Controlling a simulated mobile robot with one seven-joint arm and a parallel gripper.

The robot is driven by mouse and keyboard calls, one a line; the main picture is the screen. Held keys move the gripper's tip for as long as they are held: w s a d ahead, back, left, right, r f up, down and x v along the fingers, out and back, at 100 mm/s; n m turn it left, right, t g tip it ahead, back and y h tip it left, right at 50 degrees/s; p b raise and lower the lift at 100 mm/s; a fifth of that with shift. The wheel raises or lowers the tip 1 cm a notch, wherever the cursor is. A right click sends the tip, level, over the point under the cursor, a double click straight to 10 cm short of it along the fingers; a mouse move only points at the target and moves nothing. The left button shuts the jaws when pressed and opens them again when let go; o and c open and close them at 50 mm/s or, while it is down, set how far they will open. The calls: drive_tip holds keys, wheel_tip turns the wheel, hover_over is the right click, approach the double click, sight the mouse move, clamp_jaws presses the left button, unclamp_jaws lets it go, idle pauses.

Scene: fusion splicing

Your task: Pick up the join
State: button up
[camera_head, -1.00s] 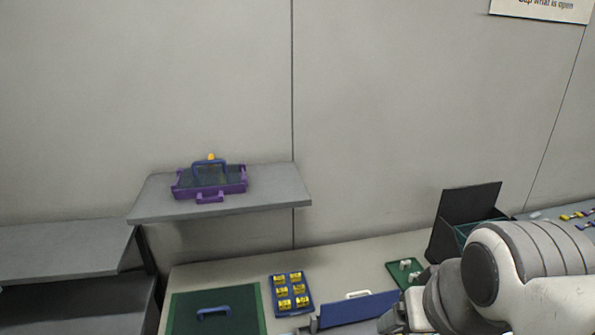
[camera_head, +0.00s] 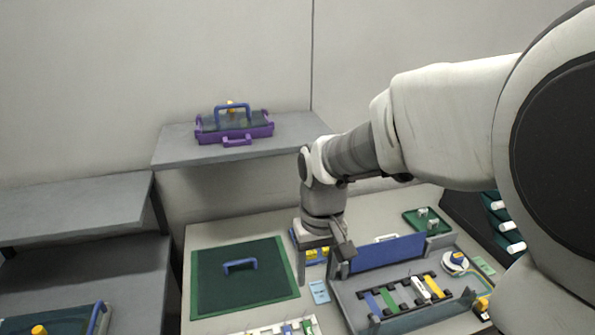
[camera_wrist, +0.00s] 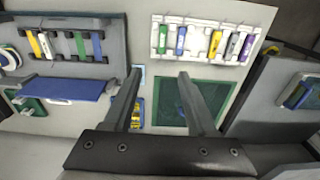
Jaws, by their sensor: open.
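Nothing is clearly marked as the join, and I cannot tell which piece it is. Several coloured bars, among them a green bar (camera_head: 389,299), lie across dark rails in a grey tray (camera_head: 350,307) with a raised blue panel (camera_head: 388,259). More bars sit in a white rack (camera_wrist: 166,50), which is cut off at the bottom edge of the head view. My gripper (camera_head: 323,268) is open and empty above the table, left of the grey tray. In the wrist view my gripper (camera_wrist: 159,74) has its fingers apart, with no bar between them.
A green panel with a blue handle (camera_head: 240,265) lies left of my gripper. A pale blue card (camera_head: 320,292) lies near it. Yellow blocks (camera_head: 318,254) sit partly hidden behind my gripper. A purple-edged tray (camera_head: 234,132) stands on the shelf. A green mat (camera_head: 410,217) is behind the panel.

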wheel_tip(320, 180, down, 2)
drive_tip(key=a, duration=0.2)
drive_tip(key=b, duration=0.3)
hover_over(309, 330)
drive_tip(key=f, duration=1.2)
drive_tip(key=shift+s+a+f, duration=0.1)
drive_tip(key=shift+a, duration=0.25)
drive_tip(key=shift+d+f+b, duration=0.15)
drive_tip(key=shift+f+b, duration=0.1)
drive_tip(key=shift+f, duration=1.1)
drive_tip(key=shift+d+f+b, duration=0.15)
drive_tip(key=shift+f+b, duration=0.05)
drive_tip(key=shift+f, duration=1.1)
clamp_jaws()
